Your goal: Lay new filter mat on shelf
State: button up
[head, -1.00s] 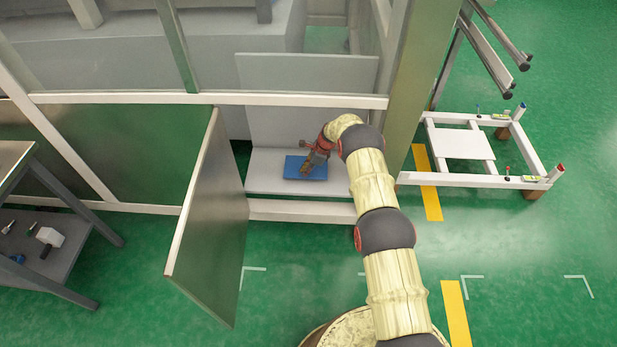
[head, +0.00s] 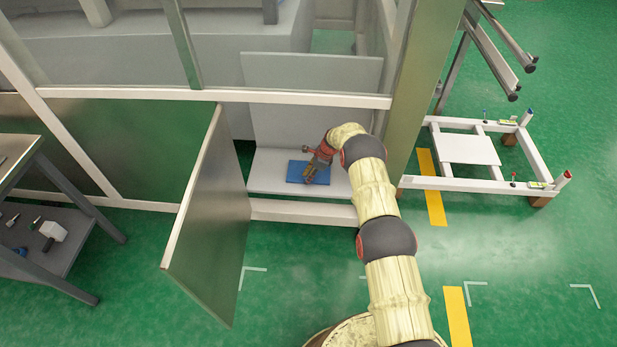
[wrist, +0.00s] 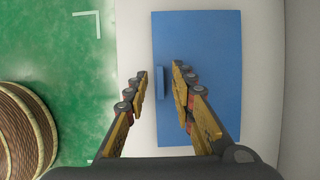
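The filter mat, a flat blue rectangle (head: 294,173), lies flat on the pale shelf (head: 265,185) inside the open cabinet bay. In the wrist view the mat (wrist: 215,60) lies on the light shelf surface (wrist: 135,30), with a small raised blue tab (wrist: 160,83) near its left edge. My gripper (wrist: 160,72) is open, its two fingers apart on either side of the tab, with gaps showing. In the head view my gripper (head: 313,176) is over the mat and hides part of it. Exact finger height above the mat cannot be told.
An open door panel (head: 208,215) stands left of the bay. A frame post (head: 420,90) rises on the right, close to my arm. A white low frame (head: 480,183) stands further right, and a tool cart (head: 50,215) at far left. Green floor in front is clear.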

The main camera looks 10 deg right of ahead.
jog(key=shift+d+r, duration=0.1)
jog(key=shift+r, duration=0.25)
jog(key=p+v, duration=0.1)
jog(key=v, duration=0.1)
jog(key=shift+d+r, duration=0.1)
jog(key=shift+r, duration=0.2)
jog(key=s+d+p, duration=0.1)
jog(key=d, duration=0.2)
jog(key=s+d+p, duration=0.1)
jog(key=d, duration=0.3)
jog(key=s+d+p, duration=0.1)
jog(key=s+d, duration=0.1)
jog(key=d, duration=0.1)
jog(key=shift+d, duration=0.15)
jog(key=shift+s+d, duration=0.15)
jog(key=shift+d, duration=0.35)
jog(key=shift+s+f, duration=0.1)
jog(key=shift+s, duration=0.05)
